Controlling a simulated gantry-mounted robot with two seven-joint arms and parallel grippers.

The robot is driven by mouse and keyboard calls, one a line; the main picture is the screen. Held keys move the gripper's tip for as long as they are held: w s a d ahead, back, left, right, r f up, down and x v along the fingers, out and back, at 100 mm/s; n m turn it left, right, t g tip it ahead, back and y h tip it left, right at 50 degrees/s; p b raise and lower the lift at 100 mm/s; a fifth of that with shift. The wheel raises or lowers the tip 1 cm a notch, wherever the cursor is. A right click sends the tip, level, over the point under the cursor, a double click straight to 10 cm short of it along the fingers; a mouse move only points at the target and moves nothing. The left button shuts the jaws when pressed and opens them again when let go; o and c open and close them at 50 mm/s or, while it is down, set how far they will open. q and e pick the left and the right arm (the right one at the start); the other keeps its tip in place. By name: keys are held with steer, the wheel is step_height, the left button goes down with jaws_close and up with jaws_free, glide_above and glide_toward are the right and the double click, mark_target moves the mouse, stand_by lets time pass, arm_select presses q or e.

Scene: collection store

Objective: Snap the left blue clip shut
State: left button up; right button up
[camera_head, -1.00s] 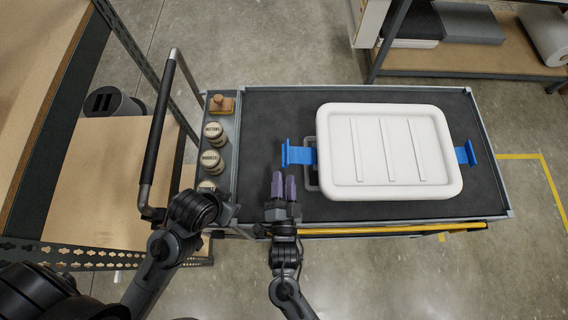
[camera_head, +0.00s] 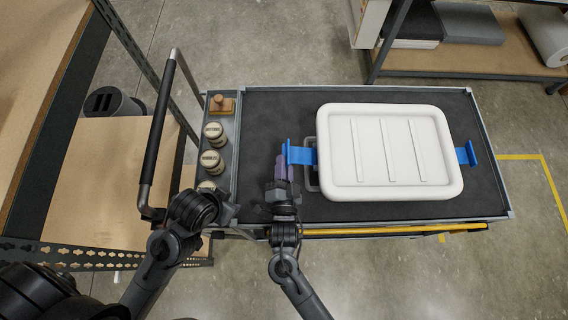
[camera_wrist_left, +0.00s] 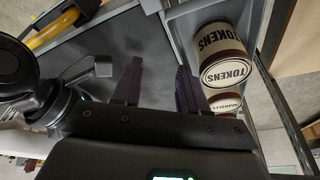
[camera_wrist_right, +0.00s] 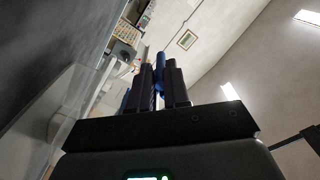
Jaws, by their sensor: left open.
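The left blue clip (camera_head: 301,155) sticks out sideways from the left end of a white lidded box (camera_head: 345,150), its raised outer end standing away from the box. My right gripper (camera_head: 283,168) is just in front of the clip's outer end, fingers pointing at it. In the right wrist view the fingers (camera_wrist_right: 161,85) are close together with a strip of blue (camera_wrist_right: 161,62) showing between and beyond them. Whether they touch or grip the clip is unclear. My left gripper (camera_wrist_left: 158,85) is open and empty beside the jars, and low at the left in the head view.
The box stands on a dark cart top (camera_head: 265,110). A second blue clip (camera_head: 466,153) is at its right end. Several labelled jars (camera_head: 212,161) and a wooden block (camera_head: 221,104) stand in the cart's left side tray. The mat left of the clip is clear.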

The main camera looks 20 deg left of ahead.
mark_target(288, 161)
jaws_close()
steer(key=shift+r+m, duration=0.4)
steer(key=shift+r, duration=0.1)
steer(key=r+m+p, duration=0.1)
steer(key=m, duration=0.1)
steer(key=d+r+m, duration=0.1)
steer(key=m, duration=0.1)
steer(key=shift+w+r+p, duration=0.2)
steer(key=shift+r+p, duration=0.2)
steer(key=shift+d+r+m+p, duration=0.15)
steer(key=shift+r+m+p, duration=0.15)
steer(key=shift+m, duration=0.3)
steer(key=shift+w+d+r, duration=0.1)
steer(key=shift+d+r, duration=0.05)
steer(key=shift+r, duration=0.05)
steer(key=shift+p, duration=0.3)
steer(key=shift+w+d, duration=0.1)
